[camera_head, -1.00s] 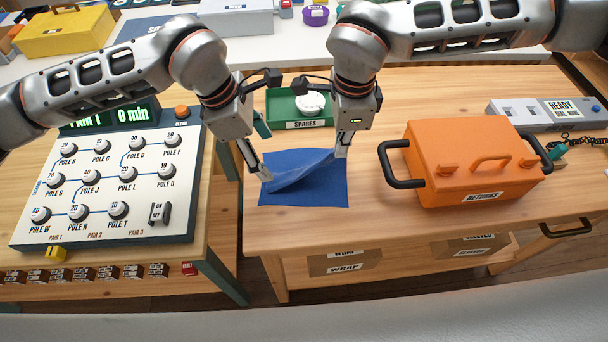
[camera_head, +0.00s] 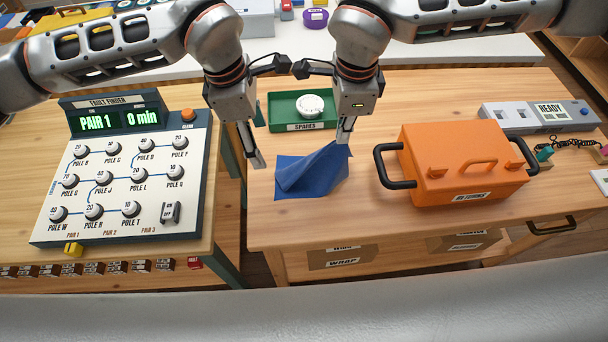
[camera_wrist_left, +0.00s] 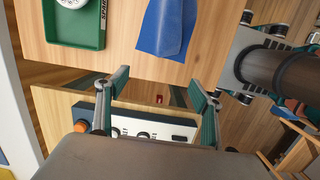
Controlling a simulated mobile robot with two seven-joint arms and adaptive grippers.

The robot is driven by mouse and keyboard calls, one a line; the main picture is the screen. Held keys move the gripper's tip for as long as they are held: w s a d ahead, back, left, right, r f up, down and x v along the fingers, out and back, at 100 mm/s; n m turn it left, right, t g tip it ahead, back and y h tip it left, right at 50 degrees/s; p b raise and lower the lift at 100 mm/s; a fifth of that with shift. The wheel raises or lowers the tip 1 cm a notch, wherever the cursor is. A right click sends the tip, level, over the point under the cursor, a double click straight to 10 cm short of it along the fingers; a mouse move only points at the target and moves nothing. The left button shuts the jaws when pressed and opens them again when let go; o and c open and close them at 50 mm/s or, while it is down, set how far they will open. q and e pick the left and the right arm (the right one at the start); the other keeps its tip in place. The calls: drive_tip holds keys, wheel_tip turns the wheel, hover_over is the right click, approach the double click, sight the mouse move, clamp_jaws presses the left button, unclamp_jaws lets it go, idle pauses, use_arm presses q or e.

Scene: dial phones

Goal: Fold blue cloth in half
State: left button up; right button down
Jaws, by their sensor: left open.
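The blue cloth (camera_head: 308,175) lies crumpled on the right-hand wooden table, its right side drawn up into a peak. It also shows in the left wrist view (camera_wrist_left: 168,25). My right gripper (camera_head: 345,130) is at that peak and appears shut on the cloth, which hides its fingertips. My left gripper (camera_head: 254,160) is open and empty, just left of the cloth and apart from it. In the left wrist view its spread fingers (camera_wrist_left: 160,85) have no cloth between them.
A green spares tray (camera_head: 290,124) holding a white round part stands behind the cloth. An orange box (camera_head: 465,160) with black handles stands to the right. A dial panel (camera_head: 120,185) is on the left-hand table, across a gap. Bare wood lies in front of the cloth.

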use_arm(q)
drive_tip(key=shift+s+d, duration=0.1)
drive_tip(key=shift+d, duration=0.1)
use_arm(e)
drive_tip(key=shift+a+r, duration=0.15)
drive_tip(key=shift+a, duration=0.25)
use_arm(q)
wheel_tip(320, 180, up, 12)
drive_tip(key=a, duration=0.2)
use_arm(e)
drive_tip(key=shift+d, duration=0.25)
use_arm(q)
drive_tip(key=shift+s, duration=0.1)
use_arm(e)
drive_tip(key=c, duration=2.3)
unclamp_jaws()
use_arm(q)
drive_tip(key=shift+f, duration=0.1)
use_arm(e)
drive_tip(key=o, duration=0.6)
